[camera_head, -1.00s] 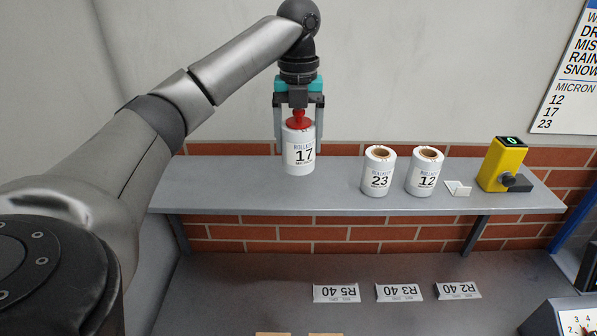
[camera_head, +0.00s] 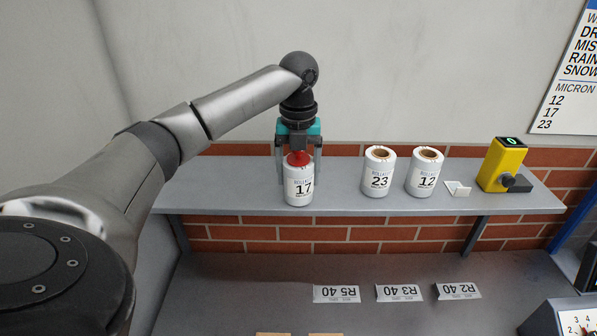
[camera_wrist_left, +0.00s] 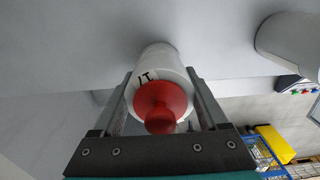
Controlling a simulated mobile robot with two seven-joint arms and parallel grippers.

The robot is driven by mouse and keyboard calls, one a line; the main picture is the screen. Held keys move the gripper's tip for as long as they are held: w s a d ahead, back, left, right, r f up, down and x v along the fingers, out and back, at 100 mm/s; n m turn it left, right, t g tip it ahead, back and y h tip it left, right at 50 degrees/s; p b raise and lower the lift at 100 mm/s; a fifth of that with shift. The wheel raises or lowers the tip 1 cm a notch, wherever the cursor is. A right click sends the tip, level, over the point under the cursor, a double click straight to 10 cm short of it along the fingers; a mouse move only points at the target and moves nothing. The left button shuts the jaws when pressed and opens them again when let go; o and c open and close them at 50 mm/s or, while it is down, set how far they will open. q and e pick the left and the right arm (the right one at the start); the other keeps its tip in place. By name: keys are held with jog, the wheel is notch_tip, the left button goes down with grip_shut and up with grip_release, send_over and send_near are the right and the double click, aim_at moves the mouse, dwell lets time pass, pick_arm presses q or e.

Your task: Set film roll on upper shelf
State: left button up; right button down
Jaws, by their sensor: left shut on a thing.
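The film roll marked 17 (camera_head: 299,188) is white and upright, with a red knob (camera_head: 298,159) on top. My left gripper (camera_head: 298,170) points down and is shut on this roll from above. The roll is at the left part of the grey upper shelf (camera_head: 230,180), at or very close to its surface; I cannot tell if its base touches. In the left wrist view the red knob (camera_wrist_left: 161,105) sits between the two fingers, with the white roll (camera_wrist_left: 160,62) beyond it. My right gripper is not in view.
Rolls marked 23 (camera_head: 378,173) and 12 (camera_head: 425,173) stand to the right on the shelf. A small white card (camera_head: 457,188) and a yellow device (camera_head: 501,165) are further right. Labels such as R5 40 (camera_head: 336,294) lie on the surface below. Shelf space between rolls 17 and 23 is clear.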

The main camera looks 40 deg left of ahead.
pick_arm(q)
jog(key=o, duration=1.5)
jog(key=shift+o, duration=0.2)
notch_tip(320, 180, up, 12)
jog(key=shift+r, duration=0.1)
